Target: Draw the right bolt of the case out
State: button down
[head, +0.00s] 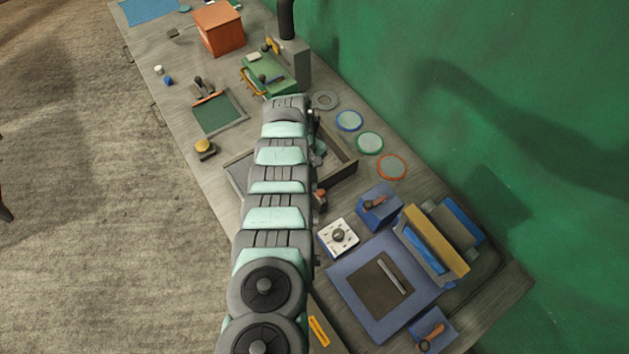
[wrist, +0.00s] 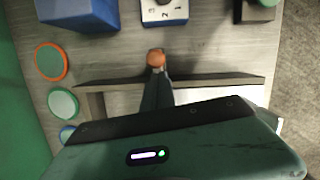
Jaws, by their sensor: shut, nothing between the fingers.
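A green case (head: 280,82) with a yellow handle (head: 252,84) sits on the bench in the upper middle of the head view, just beyond the end of my arm. Its bolts are too small to tell apart there. It does not show in the wrist view. My gripper (wrist: 156,76) is shut and empty, pointing down over the open-topped tray. In the head view my arm hides my fingers. An orange-topped knob (wrist: 156,59) shows right at my fingertips in the wrist view; I cannot tell whether they touch.
The tray's wall (wrist: 215,80) lies under my gripper. Coloured discs (wrist: 52,62) lie beside it. A grey post (head: 293,62) stands behind the case. An orange box (head: 218,28) is farther off. A white dial box (head: 338,237) and a blue panel (head: 345,285) are at the near end.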

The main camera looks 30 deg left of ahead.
jog(key=w+a+v, duration=0.1)
jog(key=a+v, duration=0.1)
jog(key=v, duration=0.9)
jog(key=shift+a, duration=0.15)
